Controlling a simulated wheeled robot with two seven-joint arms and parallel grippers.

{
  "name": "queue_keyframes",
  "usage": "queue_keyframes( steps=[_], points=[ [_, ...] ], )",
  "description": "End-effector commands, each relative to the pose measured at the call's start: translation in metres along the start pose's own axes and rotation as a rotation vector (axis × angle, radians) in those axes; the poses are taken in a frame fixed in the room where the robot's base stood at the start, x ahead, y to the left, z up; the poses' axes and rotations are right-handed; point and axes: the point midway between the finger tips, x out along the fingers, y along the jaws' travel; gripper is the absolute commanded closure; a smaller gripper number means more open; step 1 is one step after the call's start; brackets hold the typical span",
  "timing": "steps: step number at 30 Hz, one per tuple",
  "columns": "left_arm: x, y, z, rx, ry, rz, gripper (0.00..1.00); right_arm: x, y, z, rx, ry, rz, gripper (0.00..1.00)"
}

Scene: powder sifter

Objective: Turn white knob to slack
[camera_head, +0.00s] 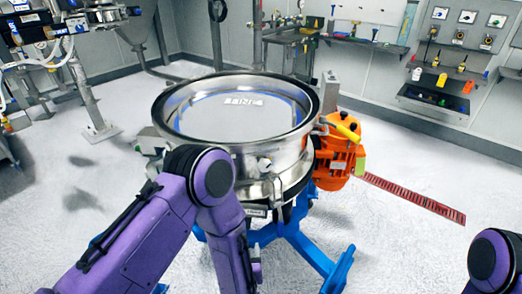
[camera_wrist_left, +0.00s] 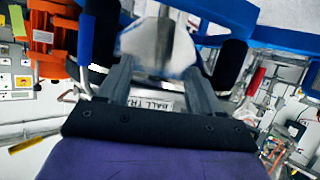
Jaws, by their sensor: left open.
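The powder sifter (camera_head: 240,150) is a round, shiny steel drum with an open top and a pale screen inside. A small pale metal fitting (camera_head: 265,163) sits on its near side; I cannot tell whether it is the white knob. My left arm bends in front of the sifter and points down, and its gripper is mostly hidden in the head view. In the left wrist view my left gripper (camera_wrist_left: 165,50) is open. A blurred whitish shape (camera_wrist_left: 158,45) shows between its fingers; I cannot tell whether it is the knob or touched. My right gripper is out of view.
An orange motor (camera_head: 336,158) with a yellow handle is on the sifter's right. Blue legs (camera_head: 312,262) spread over the floor below. A red floor grating (camera_head: 415,197) lies at right. Tool shelves (camera_head: 440,100) line the back wall. The floor at right is mostly clear.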

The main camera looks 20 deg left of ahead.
Motion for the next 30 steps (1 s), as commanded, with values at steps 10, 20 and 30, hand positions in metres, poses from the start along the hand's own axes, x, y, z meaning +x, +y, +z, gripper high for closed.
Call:
queue_keyframes(
  steps=[10, 20, 30],
  points=[
    [-0.071, 0.115, -0.205, -0.147, 0.437, -0.243, 0.35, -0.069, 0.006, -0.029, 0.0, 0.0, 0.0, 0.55],
    [-0.016, 0.098, -0.231, -0.148, 0.436, -0.253, 0.35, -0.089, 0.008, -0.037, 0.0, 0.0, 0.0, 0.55],
    [0.019, 0.088, -0.243, -0.146, 0.438, -0.247, 0.35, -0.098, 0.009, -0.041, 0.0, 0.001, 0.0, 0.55]
  ],
)
